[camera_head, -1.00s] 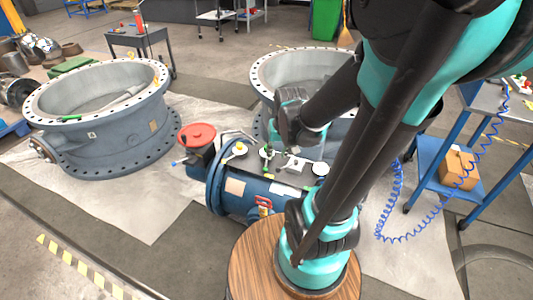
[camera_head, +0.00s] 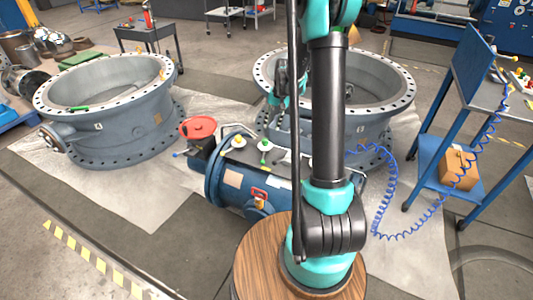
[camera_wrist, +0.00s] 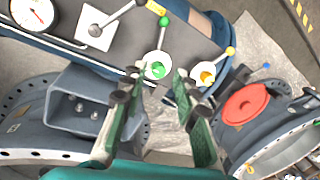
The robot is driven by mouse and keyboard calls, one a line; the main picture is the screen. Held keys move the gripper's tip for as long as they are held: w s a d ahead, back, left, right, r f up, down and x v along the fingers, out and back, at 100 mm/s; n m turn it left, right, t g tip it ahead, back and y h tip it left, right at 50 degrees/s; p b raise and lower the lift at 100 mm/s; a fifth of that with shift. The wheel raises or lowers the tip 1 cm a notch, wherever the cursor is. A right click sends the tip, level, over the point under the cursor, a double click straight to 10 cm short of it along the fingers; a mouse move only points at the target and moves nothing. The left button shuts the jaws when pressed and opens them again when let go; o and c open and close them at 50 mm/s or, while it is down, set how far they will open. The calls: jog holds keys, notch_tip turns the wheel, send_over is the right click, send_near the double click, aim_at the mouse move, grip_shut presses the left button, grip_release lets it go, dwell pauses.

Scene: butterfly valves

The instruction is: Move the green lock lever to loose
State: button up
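The green lock lever (camera_wrist: 164,44) shows in the wrist view as a metal rod with a green ball at its far end and a green hub on a white round plate (camera_wrist: 155,63). In the head view the lever (camera_head: 263,151) stands on top of the blue valve body (camera_head: 233,180). My gripper (camera_wrist: 160,77) is open; its two green-padded fingers are apart, with the hub seen in the gap between their tips. The fingers hold nothing. In the head view my gripper (camera_head: 276,98) hangs above and behind the lever; contact is not visible.
A yellow-hubbed lever (camera_wrist: 207,74) sits right of the green one, and a bare metal lever (camera_wrist: 97,30) left of it. A gauge (camera_wrist: 31,13) and a red handwheel (camera_head: 198,128) are nearby. Large grey flanged rings (camera_head: 100,117) stand around; a wheeled blue cart (camera_head: 437,160) is at right.

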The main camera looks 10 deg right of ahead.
aim_at(265, 151)
jog(key=a+f, duration=0.1)
jog(key=f, duration=0.4)
jog(key=a+f, duration=0.1)
jog(key=f, duration=0.5)
jog(key=w+a+f, duration=0.1)
jog(key=f, duration=0.5)
jog(key=shift+a, duration=0.1)
grip_shut()
